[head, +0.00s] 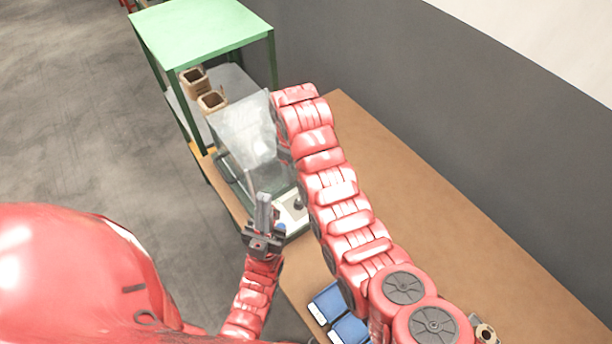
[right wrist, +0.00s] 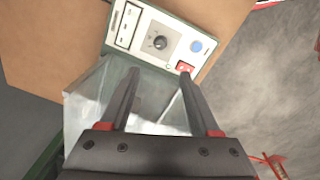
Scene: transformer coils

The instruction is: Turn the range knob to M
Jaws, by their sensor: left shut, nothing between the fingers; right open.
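The range knob (right wrist: 160,43) is a round black knob on the pale panel (right wrist: 138,51) of a tester. Its marks are too small to read, so I cannot tell its setting. The knob also shows small in the head view (head: 299,204). My right gripper (right wrist: 157,92) is open, with its fingers apart from the knob and nothing between them. In the head view it is hidden behind the end of its arm. My left gripper (head: 263,198) is shut and empty, beside the panel's left side, its fingers pointing up.
A clear cover (head: 245,135) stands behind the panel. The panel also bears a blue button (right wrist: 196,46) and a red switch (right wrist: 184,67).

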